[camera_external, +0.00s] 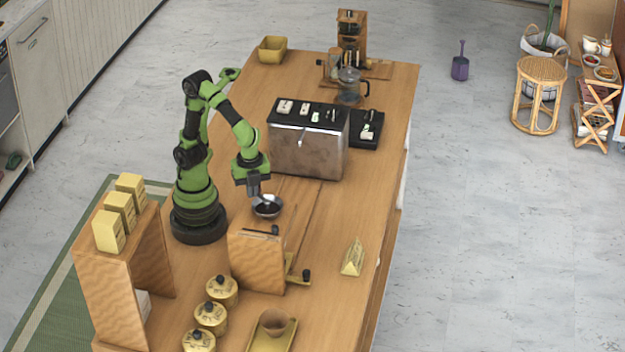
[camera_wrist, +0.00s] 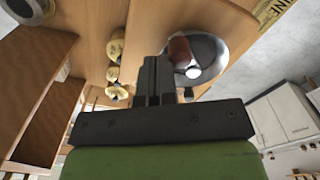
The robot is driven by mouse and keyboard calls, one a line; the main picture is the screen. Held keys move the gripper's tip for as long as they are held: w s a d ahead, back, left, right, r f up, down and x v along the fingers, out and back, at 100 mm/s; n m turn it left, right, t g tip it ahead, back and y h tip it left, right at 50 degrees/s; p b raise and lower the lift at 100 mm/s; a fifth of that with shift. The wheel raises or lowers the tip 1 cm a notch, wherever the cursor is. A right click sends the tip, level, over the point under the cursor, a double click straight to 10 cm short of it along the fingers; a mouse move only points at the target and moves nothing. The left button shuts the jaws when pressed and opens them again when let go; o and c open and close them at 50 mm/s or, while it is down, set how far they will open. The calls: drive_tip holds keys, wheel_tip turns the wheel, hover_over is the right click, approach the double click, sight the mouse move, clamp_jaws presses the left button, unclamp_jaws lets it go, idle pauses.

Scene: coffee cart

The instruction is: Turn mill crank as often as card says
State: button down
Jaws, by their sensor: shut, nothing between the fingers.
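My gripper (camera_external: 257,196) points down with its fingers shut and empty. It is just left of and above a small metal bowl with dark contents (camera_external: 268,208). The wooden box that appears to be the mill (camera_external: 256,262) stands in front of the bowl, with a crank-like bar and black knob (camera_external: 306,276) at its right side. A yellow tent-shaped card (camera_external: 353,258) stands to the right; its writing is too small to read. In the wrist view the shut fingers (camera_wrist: 156,70) show beside the bowl (camera_wrist: 212,50), with a brown, white-ended piece (camera_wrist: 181,52) over it.
Several yellow canisters (camera_external: 211,316) and a tray (camera_external: 258,340) with a brown cup stand in front. A wooden shelf with yellow packs (camera_external: 120,212) is at the left. A metal machine (camera_external: 307,150) stands behind the bowl. The right part of the counter is mostly clear.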

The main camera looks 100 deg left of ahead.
drive_tip(key=shift+a, duration=0.45)
drive_tip(key=shift+w+a, duration=0.5)
drive_tip(key=shift+a, duration=0.3)
drive_tip(key=shift+w+a, duration=0.4)
drive_tip(key=shift+w, duration=0.15)
drive_tip(key=shift+s, duration=0.6)
drive_tip(key=shift+r, duration=3.55)
